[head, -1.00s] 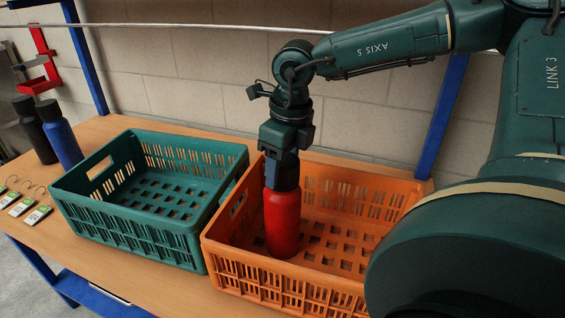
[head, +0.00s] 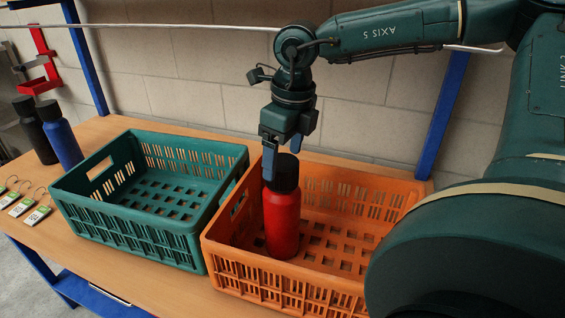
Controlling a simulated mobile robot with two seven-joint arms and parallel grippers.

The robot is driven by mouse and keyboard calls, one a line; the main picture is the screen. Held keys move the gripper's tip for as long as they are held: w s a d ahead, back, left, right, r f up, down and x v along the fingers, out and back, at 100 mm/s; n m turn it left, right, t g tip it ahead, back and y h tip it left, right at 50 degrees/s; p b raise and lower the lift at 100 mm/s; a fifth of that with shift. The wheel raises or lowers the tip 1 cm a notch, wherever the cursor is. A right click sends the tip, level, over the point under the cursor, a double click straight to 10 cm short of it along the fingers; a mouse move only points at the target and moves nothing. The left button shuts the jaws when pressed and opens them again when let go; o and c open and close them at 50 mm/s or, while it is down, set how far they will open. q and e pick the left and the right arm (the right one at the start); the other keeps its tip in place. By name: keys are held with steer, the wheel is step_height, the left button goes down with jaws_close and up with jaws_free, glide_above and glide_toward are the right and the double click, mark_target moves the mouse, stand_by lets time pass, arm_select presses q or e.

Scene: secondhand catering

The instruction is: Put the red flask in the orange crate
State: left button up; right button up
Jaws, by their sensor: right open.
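The red flask (head: 282,222) with a black cap stands upright inside the orange crate (head: 345,182), towards its left side. My right gripper (head: 280,158) is open just above and around the flask's cap, with its fingers pointing down. One blue finger shows in front of the cap's left side, and the other shows partly behind the cap. My left gripper is not in the head view.
An empty green crate (head: 125,221) stands to the left of the orange one. A black flask (head: 34,132) and a blue flask (head: 60,136) stand at the table's far left. Several tags (head: 36,216) lie near the left edge. A wall is behind.

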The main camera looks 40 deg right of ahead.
step_height(320, 180, up, 9)
steer(key=s, duration=0.1)
steer(key=shift+d, duration=0.15)
stand_by(0.6)
